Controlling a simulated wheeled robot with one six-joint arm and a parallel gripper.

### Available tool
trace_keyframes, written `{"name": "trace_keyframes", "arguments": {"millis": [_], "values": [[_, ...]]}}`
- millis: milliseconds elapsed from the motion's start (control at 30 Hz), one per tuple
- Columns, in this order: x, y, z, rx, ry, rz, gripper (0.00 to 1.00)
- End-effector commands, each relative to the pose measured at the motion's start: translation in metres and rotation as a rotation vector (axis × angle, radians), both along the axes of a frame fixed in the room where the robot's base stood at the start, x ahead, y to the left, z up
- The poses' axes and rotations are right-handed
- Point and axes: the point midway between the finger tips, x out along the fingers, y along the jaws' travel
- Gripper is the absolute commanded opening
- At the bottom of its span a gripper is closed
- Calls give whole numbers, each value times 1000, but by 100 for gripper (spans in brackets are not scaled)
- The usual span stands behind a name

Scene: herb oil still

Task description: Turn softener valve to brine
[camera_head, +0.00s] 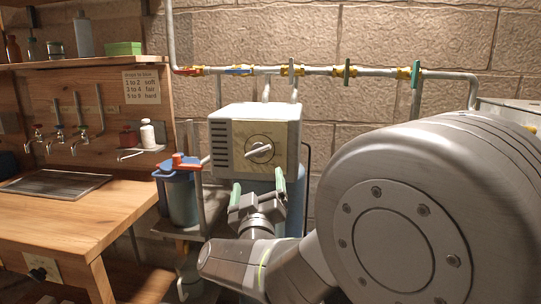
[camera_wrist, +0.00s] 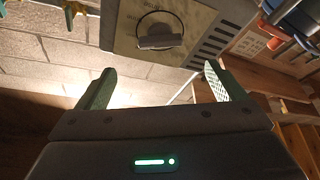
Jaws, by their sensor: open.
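The softener valve head is a pale box (camera_head: 223,114) with a beige front plate and a grey lever knob (camera_head: 260,151) at its middle. The knob's bar is tilted, its right end higher in the head view.
A pipe with several coloured valve handles (camera_head: 347,71) runs along the stone wall above the box. A blue-topped canister (camera_head: 180,195) with a red handle (camera_head: 184,161) stands to the left. A wooden bench (camera_head: 100,208) with a sink and taps is farther left.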

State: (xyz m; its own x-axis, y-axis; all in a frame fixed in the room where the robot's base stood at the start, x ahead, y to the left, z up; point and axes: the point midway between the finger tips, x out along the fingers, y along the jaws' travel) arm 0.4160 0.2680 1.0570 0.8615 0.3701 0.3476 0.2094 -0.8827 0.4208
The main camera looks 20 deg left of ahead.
Motion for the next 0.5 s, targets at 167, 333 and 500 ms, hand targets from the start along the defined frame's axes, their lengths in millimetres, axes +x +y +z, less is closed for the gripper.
{"name": "trace_keyframes", "arguments": {"millis": [167,333,500], "values": [[35,15,14,0,0,-2,90],[65,28,26,0,-1,-1,90],[85,37,35,0,-1,1,90]]}}
